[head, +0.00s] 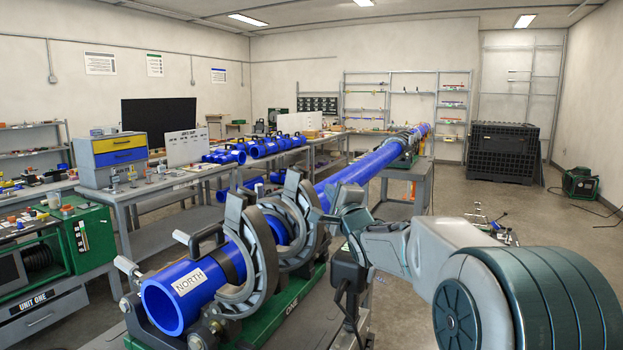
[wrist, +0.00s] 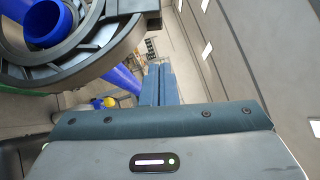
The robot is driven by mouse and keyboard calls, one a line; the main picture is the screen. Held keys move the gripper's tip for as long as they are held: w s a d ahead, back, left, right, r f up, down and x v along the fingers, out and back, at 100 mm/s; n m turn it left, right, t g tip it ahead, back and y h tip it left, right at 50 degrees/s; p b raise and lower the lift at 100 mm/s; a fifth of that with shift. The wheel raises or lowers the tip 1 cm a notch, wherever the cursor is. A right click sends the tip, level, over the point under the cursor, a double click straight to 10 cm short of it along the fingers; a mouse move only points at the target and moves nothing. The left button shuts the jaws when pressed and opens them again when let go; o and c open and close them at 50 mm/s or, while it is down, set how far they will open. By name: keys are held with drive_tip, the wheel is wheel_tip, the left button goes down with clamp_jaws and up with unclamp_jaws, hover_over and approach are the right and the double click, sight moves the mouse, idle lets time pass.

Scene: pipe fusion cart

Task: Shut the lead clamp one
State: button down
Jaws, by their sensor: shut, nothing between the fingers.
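The machine marked ONE (head: 293,306) is green and holds a blue pipe labelled NORTH (head: 188,283). Large grey ring-shaped clamps stand around the pipe: a near one (head: 266,262) and others (head: 318,238) farther along. I cannot tell which is lead clamp one, nor how far its jaw is open. My gripper (head: 321,217) is beside the farther rings, its tips partly lost against them. In the wrist view my gripper's fingers (wrist: 159,84) are together and empty. A dark ring clamp (wrist: 100,62) shows left of them, apart in the picture, with a blue pipe end (wrist: 45,22) inside.
A long blue pipe (head: 365,170) runs back from the machine over a grey stand (head: 405,188). Benches with blue fittings (head: 275,146) stand behind left. A green UNIT ONE cabinet (head: 88,240) is at left.

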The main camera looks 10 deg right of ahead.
sight(307, 173)
drive_tip(key=shift+w+a+r+p, duration=0.35)
drive_tip(key=shift+w+a, duration=0.3)
drive_tip(key=shift+w, duration=0.4)
drive_tip(key=shift+w+a+r+p, duration=0.25)
drive_tip(key=shift+w+a, duration=0.35)
drive_tip(key=shift+w, duration=0.45)
drive_tip(key=shift+w+a+r+p, duration=0.35)
drive_tip(key=shift+w+a, duration=0.3)
drive_tip(key=shift+w, duration=0.4)
drive_tip(key=shift+f, duration=0.1)
